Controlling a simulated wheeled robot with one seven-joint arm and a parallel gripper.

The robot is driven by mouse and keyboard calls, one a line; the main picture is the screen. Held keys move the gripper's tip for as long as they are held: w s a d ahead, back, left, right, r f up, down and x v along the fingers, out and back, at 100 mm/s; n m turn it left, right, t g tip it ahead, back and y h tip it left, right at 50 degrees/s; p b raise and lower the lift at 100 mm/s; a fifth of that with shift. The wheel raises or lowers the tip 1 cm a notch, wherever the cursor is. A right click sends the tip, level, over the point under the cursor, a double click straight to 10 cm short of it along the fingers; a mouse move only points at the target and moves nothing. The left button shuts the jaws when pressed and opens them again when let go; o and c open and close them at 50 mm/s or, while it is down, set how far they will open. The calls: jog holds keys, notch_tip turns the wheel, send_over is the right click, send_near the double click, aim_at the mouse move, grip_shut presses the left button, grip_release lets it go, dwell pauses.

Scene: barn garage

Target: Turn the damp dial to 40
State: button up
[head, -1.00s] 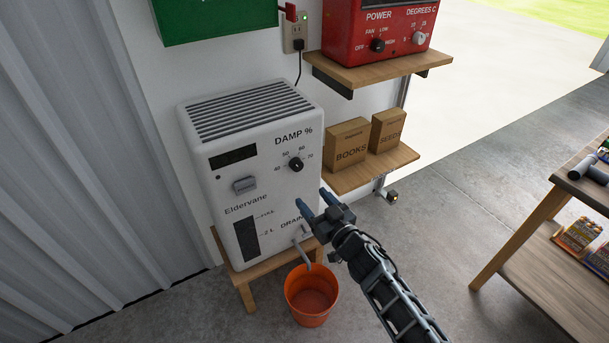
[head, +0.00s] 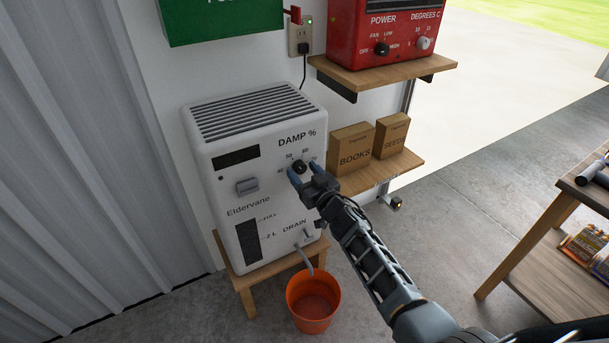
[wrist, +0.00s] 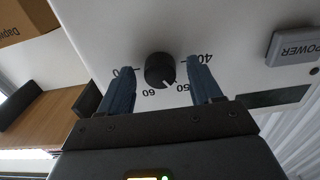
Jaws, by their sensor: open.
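The white dehumidifier (head: 225,215) stands on a small wooden stand. Its damp dial (head: 299,167) is a round black knob on the front, under the label DAMP %. In the wrist view the dial (wrist: 160,70) appears upside down, its white mark pointing between 50 and 60. My gripper (head: 306,171) is open at the dial. In the wrist view my gripper's (wrist: 158,72) two blue fingers stand on either side of the knob with gaps, and partly cover the scale near 40 and 70.
A grey power button (head: 247,187) is left of the dial. An orange bucket (head: 313,303) stands below the drain hose. A shelf with boxes marked BOOKS (head: 352,155) and SEEDS is to the right. A red heater (head: 385,30) sits above.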

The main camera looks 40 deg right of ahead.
jog(key=shift+c, duration=0.5)
jog(key=c, duration=0.9)
jog(key=shift+c, duration=0.2)
jog(key=shift+n, duration=0.4)
jog(key=n, duration=0.5)
jog(key=shift+n, duration=0.3)
jog(key=n+b, duration=0.1)
jog(key=n, duration=0.4)
jog(key=shift+n, duration=0.4)
jog(key=o, duration=1)
jog(key=shift+d, duration=0.1)
